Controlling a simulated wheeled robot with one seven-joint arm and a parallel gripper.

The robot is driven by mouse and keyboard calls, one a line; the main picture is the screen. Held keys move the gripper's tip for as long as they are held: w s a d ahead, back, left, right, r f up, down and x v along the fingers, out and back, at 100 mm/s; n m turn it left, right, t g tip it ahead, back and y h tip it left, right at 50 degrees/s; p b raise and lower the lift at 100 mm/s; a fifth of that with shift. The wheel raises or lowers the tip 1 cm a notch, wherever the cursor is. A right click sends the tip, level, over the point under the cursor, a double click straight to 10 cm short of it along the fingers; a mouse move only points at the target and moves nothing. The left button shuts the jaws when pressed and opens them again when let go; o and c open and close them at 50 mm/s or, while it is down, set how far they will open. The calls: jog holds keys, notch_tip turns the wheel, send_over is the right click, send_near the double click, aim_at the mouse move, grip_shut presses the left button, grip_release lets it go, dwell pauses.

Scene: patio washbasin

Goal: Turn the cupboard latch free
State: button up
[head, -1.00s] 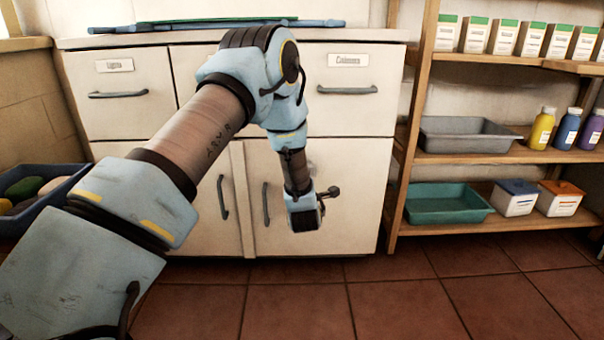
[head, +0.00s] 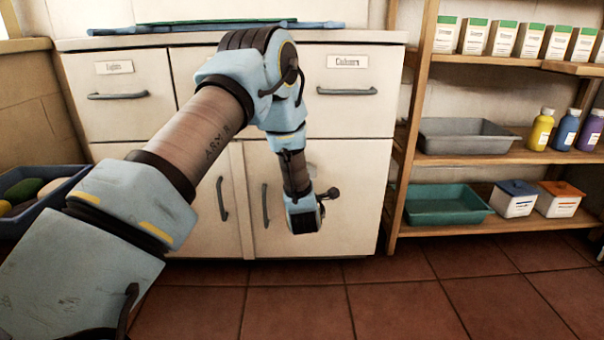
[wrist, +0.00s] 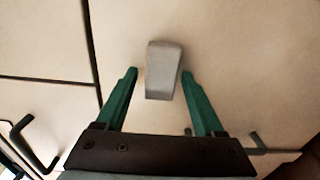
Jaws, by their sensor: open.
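The cupboard latch (wrist: 163,70) is a small grey block on the pale cupboard front, seen upright and slightly tilted in the wrist view. My gripper (wrist: 158,74) has two green fingers standing apart, one on each side of the latch's lower half. A gap shows between the left finger and the latch; the right fingertip is very near its edge, and I cannot tell whether it touches. In the head view the fingers are hidden behind my wrist, in front of the right cupboard door (head: 350,210). A small pale part beside my wrist may be the latch.
Dark bar handles (head: 265,205) stick out from the doors, and drawers (head: 347,91) sit above. A wooden shelf (head: 480,228) with trays, boxes and bottles stands close on the right. A blue crate (head: 40,205) is at the left. The tiled floor (head: 400,300) in front is clear.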

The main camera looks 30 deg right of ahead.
jog(key=p+v, duration=0.2)
jog(key=v, duration=0.8)
jog(key=shift+s, duration=0.35)
jog(key=shift+a, duration=0.1)
jog(key=w+a+r+m+g+y, duration=0.1)
jog(key=w+a+r+m+g, duration=0.15)
jog(key=a, duration=0.35)
jog(key=w+a+r+m+g+y, duration=0.1)
jog(key=w+a+m+g+y, duration=0.15)
jog(key=a, duration=0.35)
jog(key=w+a+r+m+g+y, duration=0.1)
jog(key=a+m+g, duration=0.15)
jog(key=a, duration=0.35)
jog(key=s+a+r+m+g+y, duration=0.1)
jog(key=s+a+r+m+g, duration=0.25)
jog(key=s+a, duration=0.65)
jog(key=s+a+r+m+g+y, duration=0.2)
jog(key=s+a+m+g, duration=0.15)
jog(key=s+a, duration=0.6)
notch_tip(320, 180, up, 37)
jog(key=w+a+p, duration=0.1)
jog(key=w+p, duration=0.2)
jog(key=p, duration=3.5)
jog(key=shift+a, duration=0.35)
